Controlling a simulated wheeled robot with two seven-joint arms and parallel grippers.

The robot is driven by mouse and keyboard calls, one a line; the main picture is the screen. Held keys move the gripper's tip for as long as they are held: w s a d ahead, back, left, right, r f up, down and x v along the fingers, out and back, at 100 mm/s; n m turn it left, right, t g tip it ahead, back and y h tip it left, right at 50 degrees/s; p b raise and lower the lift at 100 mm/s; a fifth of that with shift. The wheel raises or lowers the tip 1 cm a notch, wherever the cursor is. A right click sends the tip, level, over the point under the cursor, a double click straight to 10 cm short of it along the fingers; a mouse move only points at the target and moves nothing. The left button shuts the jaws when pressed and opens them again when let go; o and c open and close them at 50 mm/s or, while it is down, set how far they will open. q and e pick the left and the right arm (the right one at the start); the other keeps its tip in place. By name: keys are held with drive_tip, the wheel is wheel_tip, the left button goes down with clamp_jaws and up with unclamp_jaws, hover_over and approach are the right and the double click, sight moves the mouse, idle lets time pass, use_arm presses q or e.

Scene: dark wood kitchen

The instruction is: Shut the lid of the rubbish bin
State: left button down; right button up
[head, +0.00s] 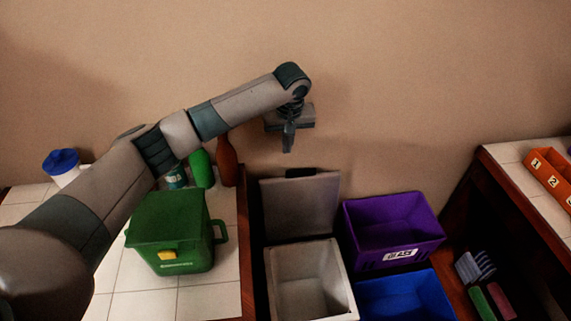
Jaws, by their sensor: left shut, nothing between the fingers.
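The grey rubbish bin (311,290) stands on the floor at lower centre, and I see into its empty-looking inside. Its lid (301,205) is open, standing nearly upright at the back of the bin by the wall. My left arm reaches across from the left. My left gripper (288,142) is shut and empty, pointing down, above the top edge of the lid and apart from it in the picture. My right gripper is out of view.
Left of the bin is a tiled counter (111,292) with a green caddy (170,232), green bottle (202,168) and brown bottle (227,160). Right of the bin are a purple crate (392,229) and a blue crate (405,297). An orange box (549,172) sits on the right counter.

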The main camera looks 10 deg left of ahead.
use_arm(q)
drive_tip(key=shift+s, duration=0.1)
drive_tip(key=p+x, duration=0.2)
drive_tip(key=x, duration=0.7)
drive_tip(key=shift+p, duration=0.3)
drive_tip(key=shift+f, duration=0.45)
